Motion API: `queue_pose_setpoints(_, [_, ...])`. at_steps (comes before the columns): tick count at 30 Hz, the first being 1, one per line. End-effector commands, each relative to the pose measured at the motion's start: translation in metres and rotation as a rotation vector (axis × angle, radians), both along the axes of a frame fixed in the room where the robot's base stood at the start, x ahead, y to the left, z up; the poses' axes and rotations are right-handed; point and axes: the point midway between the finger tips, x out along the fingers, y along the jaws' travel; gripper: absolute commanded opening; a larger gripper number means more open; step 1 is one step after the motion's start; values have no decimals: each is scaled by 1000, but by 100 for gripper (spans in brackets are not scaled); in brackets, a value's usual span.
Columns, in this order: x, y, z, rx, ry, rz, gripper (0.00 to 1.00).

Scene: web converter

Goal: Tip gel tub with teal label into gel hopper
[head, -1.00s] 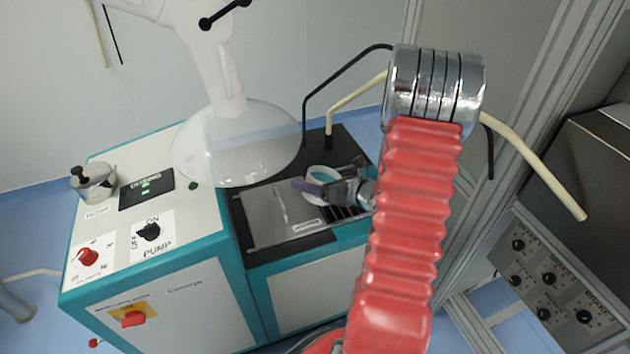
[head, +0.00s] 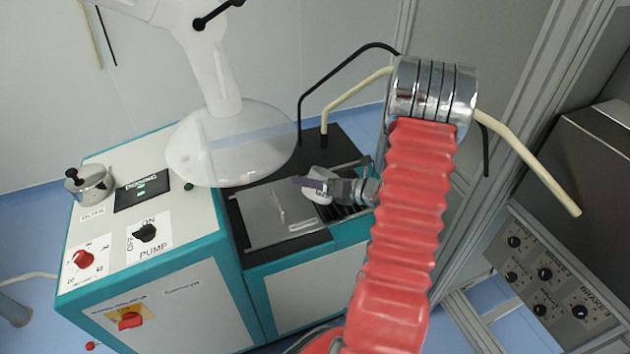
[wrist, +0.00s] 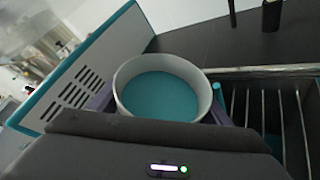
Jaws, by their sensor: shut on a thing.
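The gel tub (head: 318,196) is white and round, and in the head view it is tilted with its side towards the camera. In the wrist view the tub (wrist: 205,95) shows its open mouth, with teal gel (wrist: 158,97) inside. Its label cannot be made out. My gripper (head: 322,184) is shut on the tub, with purple fingers on both sides of it in the wrist view (wrist: 162,104). The gel hopper appears to be the dark slatted opening (head: 352,209), below and right of the tub; its bars (wrist: 265,112) show at right in the wrist view.
A metal lid with a handle (head: 268,222) lies left of the slats. Cream and black bent pipes (head: 350,97) rise at the back. The white panel with pump switch (head: 147,234) is at left, a knob box (head: 545,275) at right.

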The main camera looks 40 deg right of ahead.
Motion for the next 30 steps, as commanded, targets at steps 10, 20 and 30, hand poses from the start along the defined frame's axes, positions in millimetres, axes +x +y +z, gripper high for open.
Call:
queue_pose_setpoints(10, [0, 0, -8, 224, 15, 0, 37])
queue_pose_setpoints(20, [0, -2, -4, 354, 23, 0, 37])
queue_pose_setpoints(30, [0, -4, 2, 462, 31, -1, 37])
